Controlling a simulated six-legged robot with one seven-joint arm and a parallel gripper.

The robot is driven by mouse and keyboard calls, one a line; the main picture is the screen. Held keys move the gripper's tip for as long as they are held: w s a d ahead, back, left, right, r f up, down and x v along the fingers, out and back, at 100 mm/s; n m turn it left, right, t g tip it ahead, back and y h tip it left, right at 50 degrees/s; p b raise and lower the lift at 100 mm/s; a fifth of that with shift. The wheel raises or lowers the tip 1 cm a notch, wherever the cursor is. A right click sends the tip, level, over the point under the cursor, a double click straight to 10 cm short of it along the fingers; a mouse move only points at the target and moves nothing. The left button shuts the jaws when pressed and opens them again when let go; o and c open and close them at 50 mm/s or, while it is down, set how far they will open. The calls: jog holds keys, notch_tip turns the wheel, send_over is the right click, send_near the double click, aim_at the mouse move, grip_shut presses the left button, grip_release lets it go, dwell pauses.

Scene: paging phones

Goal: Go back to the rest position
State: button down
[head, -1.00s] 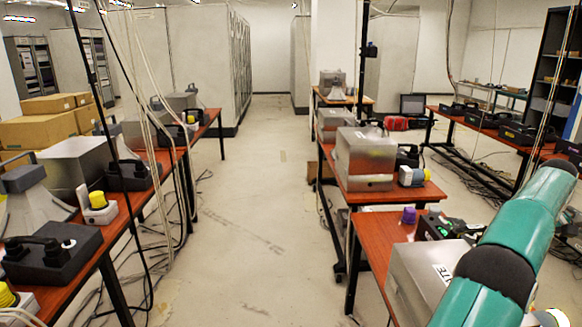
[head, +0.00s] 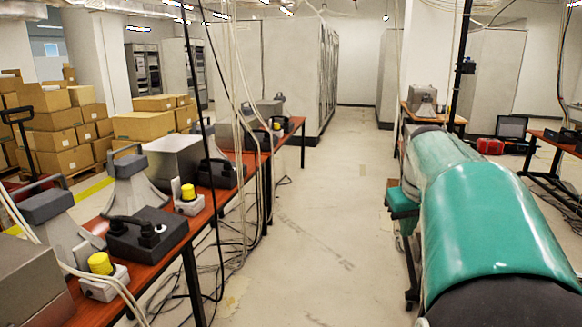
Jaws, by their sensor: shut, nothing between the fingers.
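My green arm fills the lower right of the head view, its large upper links reaching forward and hiding most of the right-hand row of tables. A smaller green part of mine shows just left of these links. I do not see my gripper; its fingers are out of view or hidden behind the arm.
On the left, a red-brown table (head: 203,219) holds a black phone (head: 146,236), horn speakers (head: 133,185) and yellow-topped boxes (head: 188,200). Cables hang over it and trail on the floor. The central aisle (head: 320,225) is clear. Cardboard boxes (head: 60,138) stand behind. A red case (head: 490,146) lies far right.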

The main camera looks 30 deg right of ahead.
jog(key=w+a+n+t, duration=0.1)
jog(key=a, duration=1.1)
jog(key=s+a+f+n, duration=0.1)
jog(key=s+a+f, duration=0.2)
jog(key=a, duration=0.4)
jog(key=s+a+f+n+t+y, duration=0.1)
jog(key=s+a+f, duration=0.2)
jog(key=a, duration=0.5)
jog(key=s+a+f+n+y, duration=0.1)
jog(key=s+a+f, duration=0.2)
jog(key=a, duration=0.5)
jog(key=shift+f+t, duration=0.4)
jog(key=shift+f, duration=0.1)
jog(key=shift+s, duration=0.15)
